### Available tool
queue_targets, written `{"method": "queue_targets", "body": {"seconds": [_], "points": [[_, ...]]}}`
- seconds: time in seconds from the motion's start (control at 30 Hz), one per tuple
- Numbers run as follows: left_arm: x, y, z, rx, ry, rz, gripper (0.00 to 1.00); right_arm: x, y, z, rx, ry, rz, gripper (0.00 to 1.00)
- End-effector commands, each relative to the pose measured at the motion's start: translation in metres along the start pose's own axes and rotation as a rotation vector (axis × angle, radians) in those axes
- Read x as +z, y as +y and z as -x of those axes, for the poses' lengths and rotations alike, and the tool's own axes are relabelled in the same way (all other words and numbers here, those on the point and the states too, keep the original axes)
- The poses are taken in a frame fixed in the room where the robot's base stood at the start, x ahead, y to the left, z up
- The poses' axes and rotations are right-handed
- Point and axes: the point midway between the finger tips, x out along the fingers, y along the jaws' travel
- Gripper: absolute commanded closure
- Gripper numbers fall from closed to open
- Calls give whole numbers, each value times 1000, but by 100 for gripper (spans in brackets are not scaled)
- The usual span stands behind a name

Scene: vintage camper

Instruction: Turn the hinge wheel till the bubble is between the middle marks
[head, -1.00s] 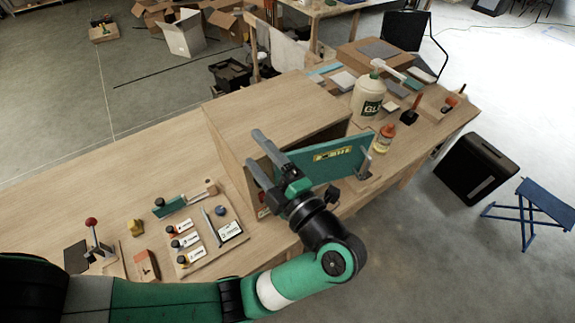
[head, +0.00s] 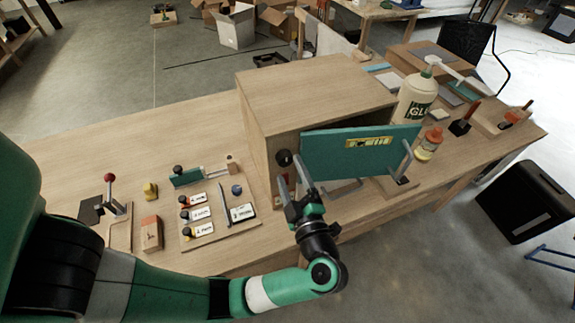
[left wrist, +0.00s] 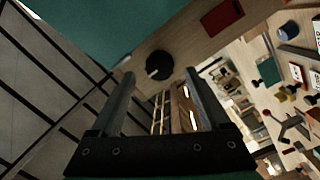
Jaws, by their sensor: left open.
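The black hinge wheel (head: 284,158) is on the front of the wooden cabinet (head: 315,92), beside the left end of the teal door panel (head: 350,157). A yellow level strip (head: 368,143) is on the door panel; its bubble and marks are too small to read. My left gripper (head: 291,169) is open just in front of and below the wheel, with nothing between its fingers. In the left wrist view the wheel (left wrist: 159,65) shows ahead between the open fingers (left wrist: 159,78), and I see no contact. My right gripper is not in view.
A board with labelled switches (head: 215,215) lies to the left of the cabinet. A metal bracket (head: 400,165) stands at the door's right end.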

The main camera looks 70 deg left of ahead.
Motion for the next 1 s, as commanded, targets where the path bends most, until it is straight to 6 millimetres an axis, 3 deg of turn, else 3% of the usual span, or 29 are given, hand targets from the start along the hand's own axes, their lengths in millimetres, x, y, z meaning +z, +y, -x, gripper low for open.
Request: {"method": "queue_targets", "body": {"seconds": [0.2, 0.47, 0.57, 0.9, 1.0], "points": [[0, 0, -27, -1, 2, 0, 20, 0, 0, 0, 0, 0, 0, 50], [0, 0, -29, 1, -1, 0, 20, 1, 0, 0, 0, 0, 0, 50], [0, 0, -29, 1, -1, 0, 34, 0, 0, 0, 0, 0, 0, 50], [0, 0, -29, 1, 0, 0, 96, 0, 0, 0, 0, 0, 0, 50], [0, 0, -29, 1, 0, 0, 100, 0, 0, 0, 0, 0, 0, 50]]}}
